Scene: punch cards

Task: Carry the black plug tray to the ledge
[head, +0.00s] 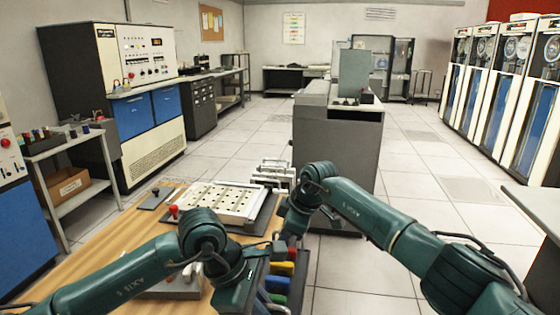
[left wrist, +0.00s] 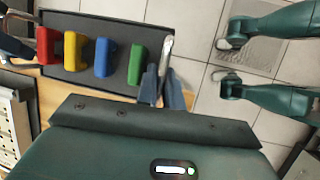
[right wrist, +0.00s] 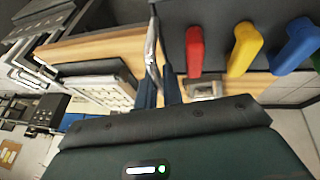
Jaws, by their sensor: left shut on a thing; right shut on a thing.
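The black plug tray (head: 301,288) carries a red plug (head: 292,253), a yellow plug (head: 281,268), a blue plug (head: 277,284) and a green plug (head: 276,299) in a row. It is at the right edge of the wooden table, largely over floor in the left wrist view (left wrist: 122,24). My left gripper (left wrist: 162,88) is shut on the metal handle by the green plug. My right gripper (right wrist: 160,90) is shut on the handle by the red plug. The arms partly hide the tray in the head view. I cannot tell which surface is the ledge.
The wooden table (head: 97,262) holds a white perforated panel (head: 226,201) on a dark base and a small red knob (head: 174,211). A grey machine (head: 333,150) stands ahead. A grey surface (head: 536,208) is at the right. Tiled floor (head: 410,172) between them is open.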

